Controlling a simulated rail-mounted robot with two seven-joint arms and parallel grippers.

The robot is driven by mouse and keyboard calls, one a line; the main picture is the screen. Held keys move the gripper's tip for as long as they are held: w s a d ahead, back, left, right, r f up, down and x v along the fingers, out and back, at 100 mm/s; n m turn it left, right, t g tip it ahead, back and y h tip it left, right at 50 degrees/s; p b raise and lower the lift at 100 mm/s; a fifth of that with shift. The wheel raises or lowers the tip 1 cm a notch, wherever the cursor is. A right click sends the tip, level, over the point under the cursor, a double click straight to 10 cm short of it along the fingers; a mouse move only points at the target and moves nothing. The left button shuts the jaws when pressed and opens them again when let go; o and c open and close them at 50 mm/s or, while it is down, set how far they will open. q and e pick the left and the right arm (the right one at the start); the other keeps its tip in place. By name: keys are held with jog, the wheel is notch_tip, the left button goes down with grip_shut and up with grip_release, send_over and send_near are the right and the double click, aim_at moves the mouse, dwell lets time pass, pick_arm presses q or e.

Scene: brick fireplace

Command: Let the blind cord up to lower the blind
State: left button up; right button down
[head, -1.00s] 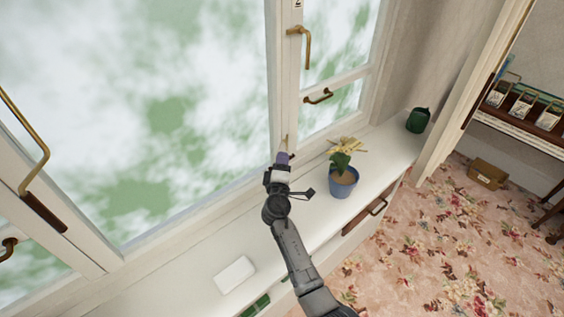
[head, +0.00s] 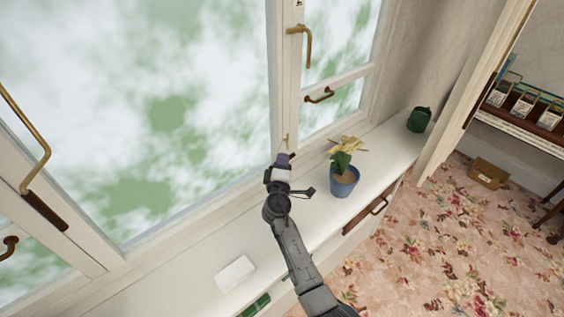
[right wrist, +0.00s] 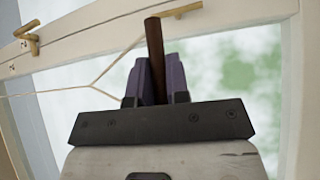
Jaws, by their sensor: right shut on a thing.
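My right gripper (head: 284,158) is at the window frame's lower post, above the sill. In the right wrist view its purple fingers (right wrist: 156,82) are shut on a dark brown rod-like piece (right wrist: 155,45). A thin pale cord (right wrist: 70,88) comes in from the left and forks beside the fingers. One strand runs up towards a brass hook (right wrist: 182,11), the other down behind the gripper. Whether the cord is fixed to the brown piece is hidden. I cannot make out the blind in either view. My left gripper is not in view.
The white sill (head: 190,285) carries a potted plant in a blue pot (head: 344,183) just right of my gripper, a green can (head: 419,120) farther right and a white box (head: 234,273). Brass window handles (head: 307,42) stick out above.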

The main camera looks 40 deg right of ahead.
notch_tip(320, 180, up, 38)
jog(key=p, duration=2.7)
jog(key=c, duration=1.2)
grip_release()
jog(key=shift+c, duration=0.2)
jog(key=shift+o, duration=0.7)
